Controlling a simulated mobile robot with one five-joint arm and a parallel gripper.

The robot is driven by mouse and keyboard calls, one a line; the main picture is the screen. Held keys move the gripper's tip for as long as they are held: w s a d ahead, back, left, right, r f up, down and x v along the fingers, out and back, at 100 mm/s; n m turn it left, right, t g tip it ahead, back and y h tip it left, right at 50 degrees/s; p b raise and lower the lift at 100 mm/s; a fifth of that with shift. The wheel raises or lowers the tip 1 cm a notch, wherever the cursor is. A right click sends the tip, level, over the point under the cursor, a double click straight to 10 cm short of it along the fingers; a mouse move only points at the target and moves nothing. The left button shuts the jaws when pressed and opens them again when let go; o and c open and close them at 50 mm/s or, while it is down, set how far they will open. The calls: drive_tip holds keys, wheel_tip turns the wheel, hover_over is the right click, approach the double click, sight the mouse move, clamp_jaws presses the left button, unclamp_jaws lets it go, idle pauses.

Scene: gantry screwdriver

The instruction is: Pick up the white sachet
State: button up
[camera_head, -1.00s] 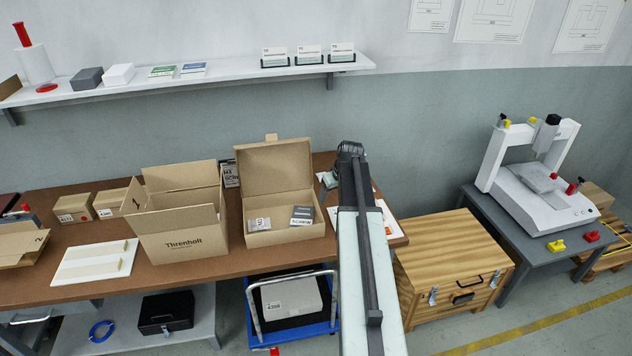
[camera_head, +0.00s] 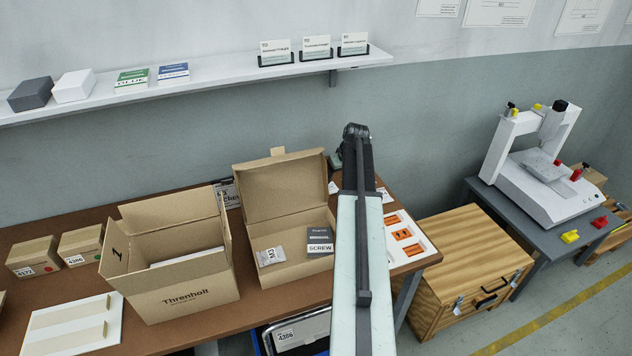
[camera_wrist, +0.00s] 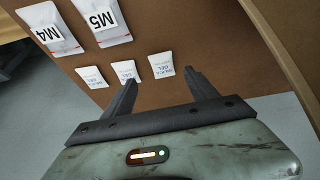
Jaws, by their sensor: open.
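Several small sachets lie flat on the brown table in the wrist view. They are white with faint blue print: a left one (camera_wrist: 91,76), a middle one (camera_wrist: 125,71) and a right one (camera_wrist: 160,66). My gripper (camera_wrist: 160,83) is open and empty, pointing toward them. The right sachet shows between and just beyond the fingertips; the left fingertip overlaps the near edge of the middle one in the picture. I cannot tell the height above the table. In the head view, my arm hides most of the gripper and that table area; one small white piece (camera_head: 333,187) shows beside the arm.
Bags marked M4 (camera_wrist: 47,29) and M5 (camera_wrist: 101,20) lie beyond the sachets. An open carton (camera_head: 285,268) with packets stands left of my arm, beside the Threnholt box (camera_head: 184,298). A white board with orange labels (camera_head: 408,239) lies right. A wooden chest (camera_head: 460,250) stands beyond.

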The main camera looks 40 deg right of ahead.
sight(331, 186)
drive_tip(key=w+f+b, duration=0.2)
drive_tip(key=shift+d+f+b, duration=0.1)
drive_tip(key=shift+f+b, duration=0.25)
drive_tip(key=shift+b, duration=0.05)
drive_tip(key=shift+r, duration=0.1)
drive_tip(key=b+x, duration=0.4)
drive_tip(key=x, duration=0.1)
drive_tip(key=shift+b, duration=0.35)
drive_tip(key=c, duration=1.4)
wheel_tip(331, 186, up, 10)
drive_tip(key=p, duration=1)
drive_tip(key=shift+r+p, duration=0.2)
drive_tip(key=shift+p, duration=0.15)
